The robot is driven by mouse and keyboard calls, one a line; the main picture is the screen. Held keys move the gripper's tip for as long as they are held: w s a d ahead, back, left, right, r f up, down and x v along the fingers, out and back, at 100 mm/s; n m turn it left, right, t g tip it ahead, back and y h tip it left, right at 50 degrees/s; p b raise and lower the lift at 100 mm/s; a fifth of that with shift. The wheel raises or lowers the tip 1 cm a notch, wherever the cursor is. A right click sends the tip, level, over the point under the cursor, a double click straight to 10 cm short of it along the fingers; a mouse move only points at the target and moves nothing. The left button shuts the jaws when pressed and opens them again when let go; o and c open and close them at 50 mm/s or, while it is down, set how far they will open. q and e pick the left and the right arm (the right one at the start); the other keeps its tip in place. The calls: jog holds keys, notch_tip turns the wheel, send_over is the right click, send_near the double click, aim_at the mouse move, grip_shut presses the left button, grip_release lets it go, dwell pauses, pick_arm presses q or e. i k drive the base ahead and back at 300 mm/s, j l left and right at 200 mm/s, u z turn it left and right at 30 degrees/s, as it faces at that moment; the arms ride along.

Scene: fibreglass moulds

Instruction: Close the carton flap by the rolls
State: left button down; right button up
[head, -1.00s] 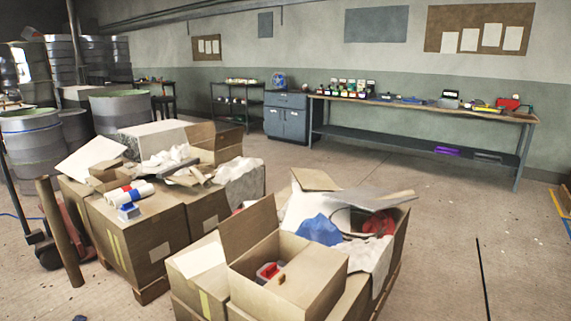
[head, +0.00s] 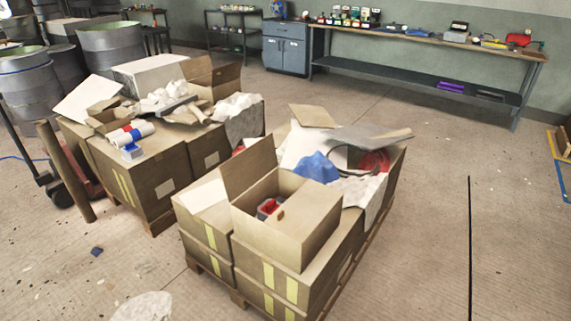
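Several rolls (head: 128,135) with white, red and blue parts lie on top of a closed carton on the left pallet. Just behind them is a small open carton (head: 106,119). A pale flat panel (head: 88,98) slants up to its left; I cannot tell whether it is a flap. Behind and to the right, another open carton (head: 198,92) has a raised brown flap (head: 228,77). On the front pallet, an open carton (head: 290,228) has a tall flap (head: 249,166) standing up on its left and red and grey items inside. Neither of my grippers is in view.
A pallet jack (head: 60,185) and a brown post (head: 66,172) stand left of the left pallet. Scrap sheets and blue cloth (head: 316,167) heap behind the front carton. A pale lump (head: 142,307) lies at the bottom edge.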

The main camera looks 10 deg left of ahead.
aim_at(238, 174)
jog(key=i+j+z, duration=0.1)
jog(key=j+z, duration=0.8)
jog(key=j, duration=0.2)
